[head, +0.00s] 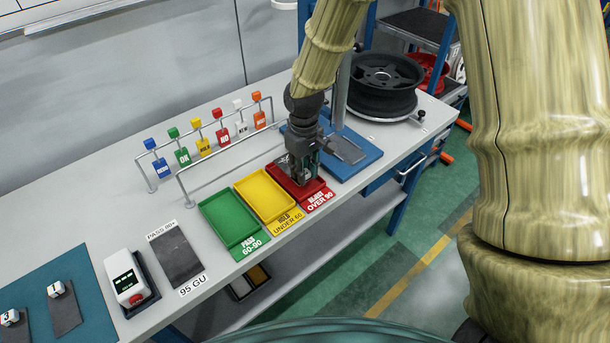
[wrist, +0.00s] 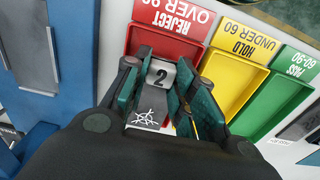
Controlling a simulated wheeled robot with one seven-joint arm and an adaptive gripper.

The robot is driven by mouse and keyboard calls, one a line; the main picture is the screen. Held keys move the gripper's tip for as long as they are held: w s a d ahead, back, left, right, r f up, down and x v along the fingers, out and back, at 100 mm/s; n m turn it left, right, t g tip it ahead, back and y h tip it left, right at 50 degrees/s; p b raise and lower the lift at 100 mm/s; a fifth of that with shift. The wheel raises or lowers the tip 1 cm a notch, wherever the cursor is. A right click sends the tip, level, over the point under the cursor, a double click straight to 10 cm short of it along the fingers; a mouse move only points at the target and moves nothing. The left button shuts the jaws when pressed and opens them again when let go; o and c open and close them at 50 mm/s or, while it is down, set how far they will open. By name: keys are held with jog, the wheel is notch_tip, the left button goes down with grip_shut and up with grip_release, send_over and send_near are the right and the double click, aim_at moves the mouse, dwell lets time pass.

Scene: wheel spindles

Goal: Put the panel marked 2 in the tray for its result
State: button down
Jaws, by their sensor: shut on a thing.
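My gripper (head: 301,170) is shut on the panel marked 2 (wrist: 160,76), held by a pale block bearing the number between the dark green fingers in the wrist view. The gripper is over the red tray (head: 319,191), labelled REJECT OVER 90. In the head view the fingers hide most of the panel, and I cannot tell whether it touches the tray floor. The yellow tray (head: 264,195), labelled HOLD UNDER 60, and the green tray (head: 229,218), labelled PASS 60-90, stand to its left, both empty.
A white meter (head: 126,278) stands beside a dark plate (head: 177,258) labelled 95 GU. Panels 1 (head: 65,308) and 3 (head: 11,318) lie on a teal mat. A rail of coloured tags (head: 201,143) runs behind the trays. A blue base (head: 358,165) and black wheel (head: 383,85) are at right.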

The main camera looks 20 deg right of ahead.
jog(key=shift+f+p, duration=0.65)
jog(key=shift+f, duration=1)
jog(key=shift+f, duration=0.1)
jog(key=c, duration=1.2)
grip_release()
jog(key=shift+o, duration=0.2)
jog(key=shift+r+b, duration=1.6)
jog(key=shift+r, duration=4.55)
